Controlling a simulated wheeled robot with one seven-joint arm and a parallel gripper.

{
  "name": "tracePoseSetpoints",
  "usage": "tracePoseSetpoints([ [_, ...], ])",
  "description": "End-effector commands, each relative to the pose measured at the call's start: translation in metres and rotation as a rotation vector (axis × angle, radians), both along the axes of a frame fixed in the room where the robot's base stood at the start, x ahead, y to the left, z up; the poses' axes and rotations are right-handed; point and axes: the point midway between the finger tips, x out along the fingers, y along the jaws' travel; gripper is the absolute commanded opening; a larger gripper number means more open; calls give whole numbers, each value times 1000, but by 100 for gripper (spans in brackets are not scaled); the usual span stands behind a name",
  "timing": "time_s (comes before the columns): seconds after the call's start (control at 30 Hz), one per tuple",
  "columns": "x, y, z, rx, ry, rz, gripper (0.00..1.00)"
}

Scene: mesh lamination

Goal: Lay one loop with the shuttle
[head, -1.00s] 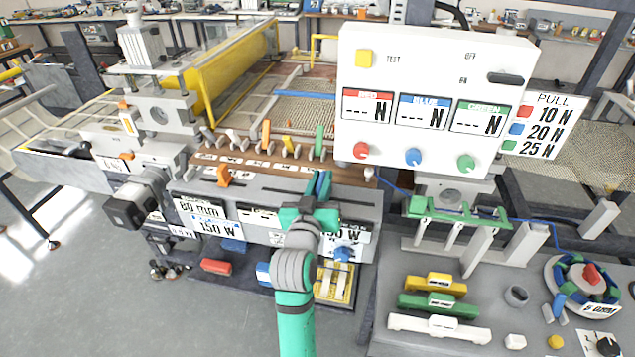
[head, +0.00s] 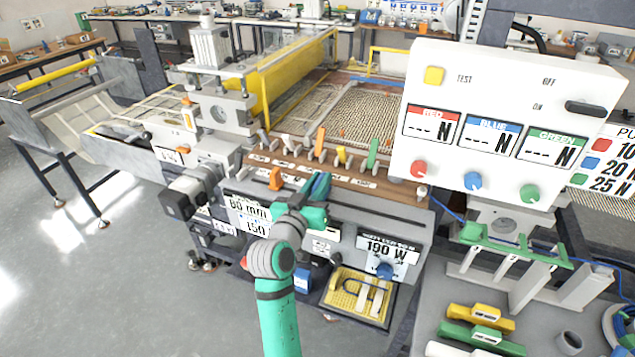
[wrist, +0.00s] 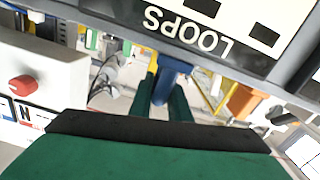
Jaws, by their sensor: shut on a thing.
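My gripper (head: 316,192), teal-green, is in front of the machine's front panel in the head view. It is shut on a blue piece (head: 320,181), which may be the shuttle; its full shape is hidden. The wrist view shows the blue piece (wrist: 172,68) upright between the two dark green fingers (wrist: 165,95). A panel lettered LOOPS (wrist: 190,27) is just beyond, at the top of that view. The wide mesh (head: 375,118) lies behind the row of levers, with a blue strip along its far edge.
An orange knob (head: 276,179) is left of my gripper; a tall green lever (head: 373,153) stands to the right. The white control box (head: 505,120) overhangs on the right. A yellow tray (head: 360,295) sits below. Labelled yellow and green blocks (head: 480,318) lie at lower right.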

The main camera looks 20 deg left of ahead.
Motion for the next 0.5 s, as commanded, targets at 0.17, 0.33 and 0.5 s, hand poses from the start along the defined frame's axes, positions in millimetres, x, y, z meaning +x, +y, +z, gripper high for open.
tracePoseSetpoints([
  [0.17, 0, 4, 3, -2, -5, 8, 0],
  [0.33, 0, 4, 2, -1, -4, 8, 33],
  [0.5, 0, 3, 1, 0, -3, 6, 33],
])
